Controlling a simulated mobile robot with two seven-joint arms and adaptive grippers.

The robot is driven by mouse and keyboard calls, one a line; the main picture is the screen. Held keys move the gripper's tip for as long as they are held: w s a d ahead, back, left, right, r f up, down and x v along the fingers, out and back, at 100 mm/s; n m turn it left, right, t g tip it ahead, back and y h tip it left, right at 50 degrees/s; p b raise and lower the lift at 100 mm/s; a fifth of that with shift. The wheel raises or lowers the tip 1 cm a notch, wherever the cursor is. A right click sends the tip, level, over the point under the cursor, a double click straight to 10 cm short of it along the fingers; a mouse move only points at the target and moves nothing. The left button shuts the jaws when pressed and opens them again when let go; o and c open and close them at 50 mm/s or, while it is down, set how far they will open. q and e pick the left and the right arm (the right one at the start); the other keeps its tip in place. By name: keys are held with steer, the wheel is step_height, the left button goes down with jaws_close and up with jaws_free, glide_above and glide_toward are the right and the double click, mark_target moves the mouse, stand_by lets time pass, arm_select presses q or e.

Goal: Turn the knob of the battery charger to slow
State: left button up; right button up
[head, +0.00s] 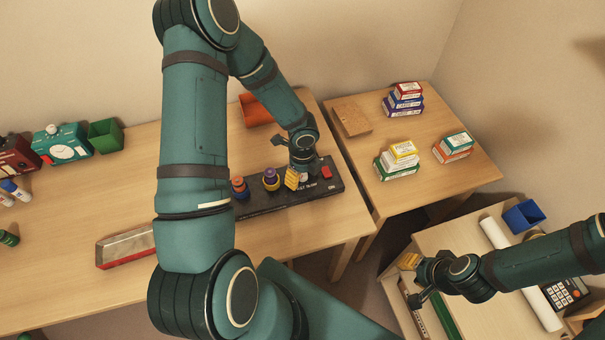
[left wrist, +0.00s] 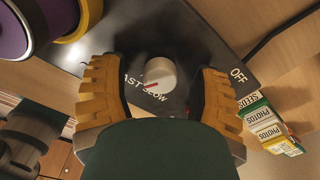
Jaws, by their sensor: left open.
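The battery charger (head: 322,187) is a long black box on the desk, with cylinders standing on it and a red part near its right end. My left gripper (head: 297,178) is over its right part and hides the knob in the head view. In the left wrist view the pale round knob (left wrist: 160,72) sits between the open yellow fingers of my left gripper (left wrist: 158,82), with a gap on both sides. Its red pointer slants toward the lettering, between FAST and SLOW; OFF is at the right. My right gripper (head: 412,268) is far off at the lower right, its opening unclear.
A purple-topped cylinder (head: 271,176) and a red-blue one (head: 239,186) stand on the charger left of my gripper. An orange bin (head: 255,108) is behind. A red-grey long object (head: 124,247) lies at the front left. Small boxes (head: 404,98) stand on the right-hand table.

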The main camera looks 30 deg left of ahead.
arm_select(q)
steer(key=shift+c, duration=0.2)
jaws_close()
